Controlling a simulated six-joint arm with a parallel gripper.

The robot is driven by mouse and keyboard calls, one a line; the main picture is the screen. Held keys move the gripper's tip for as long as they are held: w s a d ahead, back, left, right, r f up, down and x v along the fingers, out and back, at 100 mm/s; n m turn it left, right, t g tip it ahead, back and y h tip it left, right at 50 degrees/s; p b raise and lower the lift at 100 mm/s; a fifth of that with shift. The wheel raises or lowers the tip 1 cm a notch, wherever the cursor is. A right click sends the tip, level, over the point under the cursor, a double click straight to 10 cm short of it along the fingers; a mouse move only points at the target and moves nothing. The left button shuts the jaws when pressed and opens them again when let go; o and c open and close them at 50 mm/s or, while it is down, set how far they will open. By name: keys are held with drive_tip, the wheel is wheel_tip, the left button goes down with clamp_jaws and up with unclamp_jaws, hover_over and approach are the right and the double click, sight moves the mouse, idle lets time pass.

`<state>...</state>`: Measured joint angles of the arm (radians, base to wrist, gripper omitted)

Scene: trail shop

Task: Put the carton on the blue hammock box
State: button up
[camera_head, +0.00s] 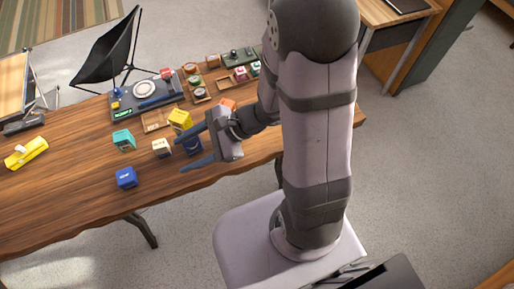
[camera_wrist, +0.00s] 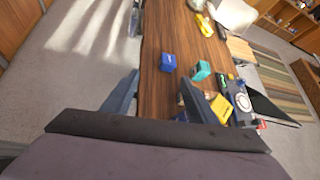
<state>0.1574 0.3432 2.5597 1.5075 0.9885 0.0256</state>
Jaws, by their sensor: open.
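My gripper (camera_head: 179,155) is open above the table, its two blue-grey fingers apart and nothing held between them. A blue box (camera_head: 126,178) with pale lettering stands on the wood, left of the fingertips; it also shows in the wrist view (camera_wrist: 168,62), beyond the fingers. A small cream box (camera_head: 161,148) stands just left of the fingertips. A second, darker blue box (camera_head: 194,147) is partly hidden behind the fingers. A yellow box (camera_head: 180,117) is behind the upper finger. I cannot tell which of these is the carton or the hammock box.
A teal box (camera_head: 124,139) stands behind the blue box. A yellow object (camera_head: 26,152) lies at the table's left. A dark tray (camera_head: 146,94) with gear and several small items fill the back. A black camp chair (camera_head: 108,48) stands behind. The front-left wood is clear.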

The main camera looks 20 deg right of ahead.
drive_tip(key=s+d+f+n+g+h, duration=0.1)
drive_tip(key=s+d+n+g+h, duration=0.4)
drive_tip(key=s+n, duration=0.45)
drive_tip(key=w+d+n+t+h, duration=0.2)
drive_tip(key=d+n+h, duration=0.4)
drive_tip(key=d, duration=0.5)
drive_tip(key=shift+w+d+r+n, duration=0.35)
drive_tip(key=shift+r+n, duration=0.1)
drive_tip(key=shift+n, duration=0.7)
